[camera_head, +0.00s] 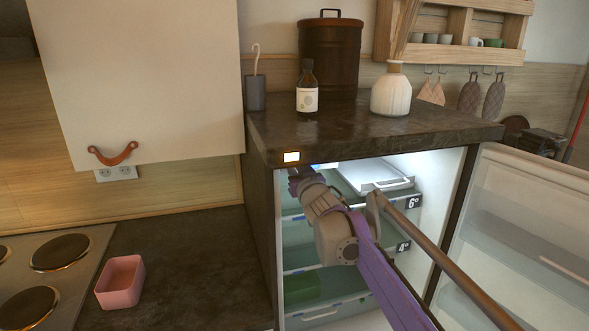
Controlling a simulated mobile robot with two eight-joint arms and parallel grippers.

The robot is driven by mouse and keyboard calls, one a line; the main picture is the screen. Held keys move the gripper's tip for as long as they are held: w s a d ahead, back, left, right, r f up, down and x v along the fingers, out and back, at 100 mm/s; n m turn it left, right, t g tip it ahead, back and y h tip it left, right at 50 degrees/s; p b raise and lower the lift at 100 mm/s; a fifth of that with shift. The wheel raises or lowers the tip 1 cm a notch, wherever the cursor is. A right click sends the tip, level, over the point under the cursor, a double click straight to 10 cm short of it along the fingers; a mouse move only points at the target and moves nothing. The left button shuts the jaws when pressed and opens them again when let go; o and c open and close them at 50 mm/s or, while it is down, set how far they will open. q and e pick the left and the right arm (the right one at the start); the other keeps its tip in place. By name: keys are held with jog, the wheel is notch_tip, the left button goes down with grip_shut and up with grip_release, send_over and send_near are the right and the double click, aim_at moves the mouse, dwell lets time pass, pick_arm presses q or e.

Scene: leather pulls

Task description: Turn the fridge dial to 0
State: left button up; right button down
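The fridge (432,211) stands open and lit inside, under a dark countertop. I cannot make out its dial or any dial setting; my gripper and arm cover part of the upper left of the opening. A small lit panel (291,157) glows on the counter's front edge, too small to read. My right arm comes in from the lower right, and its gripper (294,178) is at the fridge's upper left, just below that panel. Its fingers are dark and small, and I cannot tell whether they are open or touching anything. My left gripper is not in view.
The fridge door (530,225) is swung open to the right. Inside are drawers with 6° and 4° labels (413,201). A bottle (307,90), vase (391,92) and dark canister (331,55) stand on top. A pink bowl (120,282) sits beside the hob.

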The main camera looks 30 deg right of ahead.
dwell(0.3)
jog(key=c, duration=0.9)
grip_release()
jog(key=shift+o, duration=0.2)
jog(key=shift+s, duration=0.15)
jog(key=v, duration=1)
jog(key=shift+s+b, duration=0.3)
jog(key=shift+b, duration=0.15)
